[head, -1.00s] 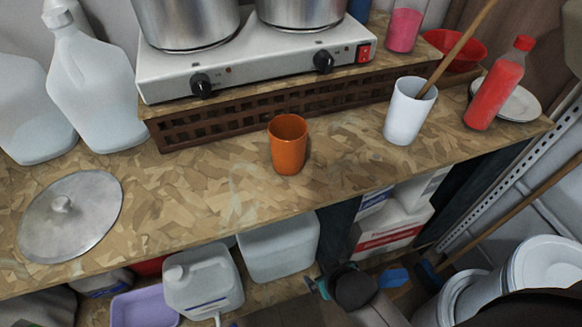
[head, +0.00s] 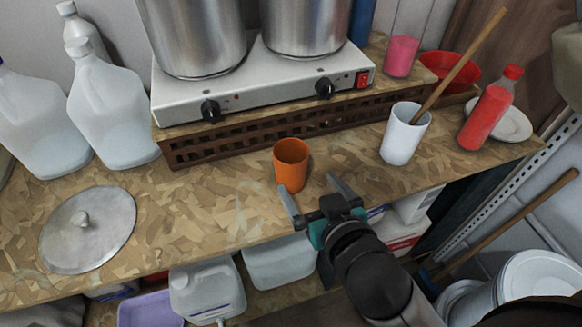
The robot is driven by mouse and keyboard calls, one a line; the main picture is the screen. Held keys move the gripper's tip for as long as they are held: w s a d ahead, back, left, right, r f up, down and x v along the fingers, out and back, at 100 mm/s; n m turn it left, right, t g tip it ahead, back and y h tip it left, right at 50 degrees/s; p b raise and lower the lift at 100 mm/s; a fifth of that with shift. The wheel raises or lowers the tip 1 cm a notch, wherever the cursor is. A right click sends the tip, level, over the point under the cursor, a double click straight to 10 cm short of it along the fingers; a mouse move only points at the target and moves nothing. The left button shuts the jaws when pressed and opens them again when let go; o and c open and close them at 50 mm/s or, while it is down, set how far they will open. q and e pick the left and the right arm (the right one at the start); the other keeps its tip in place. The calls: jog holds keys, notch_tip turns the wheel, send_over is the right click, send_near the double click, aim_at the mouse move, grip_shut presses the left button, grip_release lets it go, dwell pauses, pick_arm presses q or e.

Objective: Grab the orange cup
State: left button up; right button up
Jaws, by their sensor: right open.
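The orange cup (head: 291,164) stands upright and appears empty on the chipboard counter (head: 215,205), in front of the hot plate. My right gripper (head: 311,191) comes in from the lower right. Its two grey fingers are spread open, with nothing held between them. The left fingertip is close to the cup's lower front and the right fingertip is to the cup's right. I cannot tell whether either finger touches the cup. My left gripper is not in view.
A white cup (head: 404,138) with a wooden stick stands to the right, with a red bottle (head: 487,112) beyond it. The two-burner hot plate (head: 270,85) with two metal pots stands behind. A metal lid (head: 87,229) lies at the left.

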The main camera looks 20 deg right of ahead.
send_near(287, 158)
jog(key=x, duration=0.4)
jog(key=shift+w+d+r+b, duration=0.1)
jog(key=shift+w+r+b, duration=0.1)
jog(key=shift+w+b, duration=0.1)
jog(key=shift+w+f, duration=0.35)
jog(key=shift+w, duration=0.15)
jog(key=shift+f+b+x, duration=0.2)
jog(key=shift+b+x, duration=0.15)
jog(key=shift+x, duration=1.8)
jog(key=shift+s, duration=0.1)
jog(key=shift+c, duration=0.2)
jog(key=c, duration=1.2)
jog(key=shift+o, duration=0.2)
jog(key=shift+r, duration=0.1)
